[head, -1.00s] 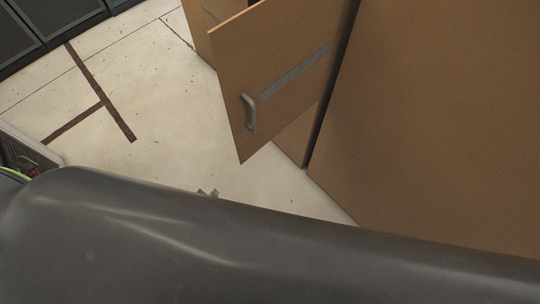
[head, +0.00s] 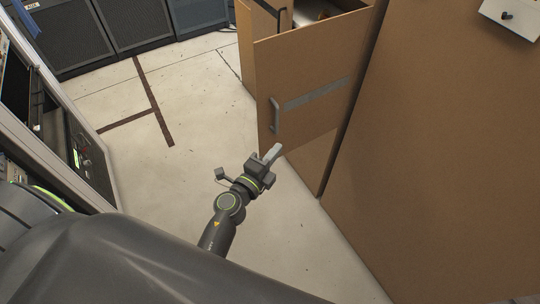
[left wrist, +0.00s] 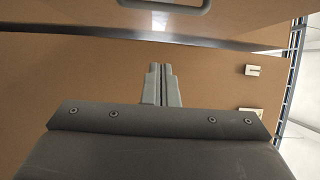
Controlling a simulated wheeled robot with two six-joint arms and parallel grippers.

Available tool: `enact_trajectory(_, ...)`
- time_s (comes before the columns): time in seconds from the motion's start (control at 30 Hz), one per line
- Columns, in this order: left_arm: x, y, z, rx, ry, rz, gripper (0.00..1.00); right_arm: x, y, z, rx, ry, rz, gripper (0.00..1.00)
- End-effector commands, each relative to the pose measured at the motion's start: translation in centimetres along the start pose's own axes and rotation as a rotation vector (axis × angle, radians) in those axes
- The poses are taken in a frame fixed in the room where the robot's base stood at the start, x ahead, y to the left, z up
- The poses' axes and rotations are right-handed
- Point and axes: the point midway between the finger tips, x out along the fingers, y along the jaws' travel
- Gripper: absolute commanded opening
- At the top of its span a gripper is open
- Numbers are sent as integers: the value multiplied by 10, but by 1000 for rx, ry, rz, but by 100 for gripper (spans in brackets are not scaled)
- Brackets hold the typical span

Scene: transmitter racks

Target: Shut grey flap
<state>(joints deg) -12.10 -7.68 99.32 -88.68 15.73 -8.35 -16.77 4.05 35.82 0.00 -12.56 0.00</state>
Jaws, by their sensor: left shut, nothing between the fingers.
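A brown hinged flap (head: 310,85) with a grey stripe and a grey handle (head: 275,115) stands open from the brown cabinet in the head view. No all-grey flap shows. My left gripper (head: 272,153) is shut and empty, with its fingertips just below the flap's lower edge near the handle. I cannot tell whether it touches the flap. In the left wrist view, the closed fingers (left wrist: 160,72) point at a brown panel, and a grey handle (left wrist: 165,6) is at the top edge. My right gripper is not in view.
The cabinet's large brown side (head: 440,150) fills the right. A white box with a black knob (head: 512,17) is at the upper right. An equipment rack (head: 55,120) stands at left, dark racks (head: 140,25) at the back. Pale floor (head: 200,110) between them is clear.

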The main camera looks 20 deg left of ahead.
Motion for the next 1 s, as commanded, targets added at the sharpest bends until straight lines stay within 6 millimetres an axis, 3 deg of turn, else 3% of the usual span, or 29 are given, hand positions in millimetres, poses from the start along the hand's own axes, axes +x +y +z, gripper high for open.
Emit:
enact_trajectory(0.33, 67, 0, 0, 1, 1, 0, 0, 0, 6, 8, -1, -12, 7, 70)
enact_trajectory(0.6, 73, 1, 33, 2, -1, 1, 0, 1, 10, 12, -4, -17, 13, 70)
enact_trajectory(1.0, 74, 1, 39, -1, -1, 1, 0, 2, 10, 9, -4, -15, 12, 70)
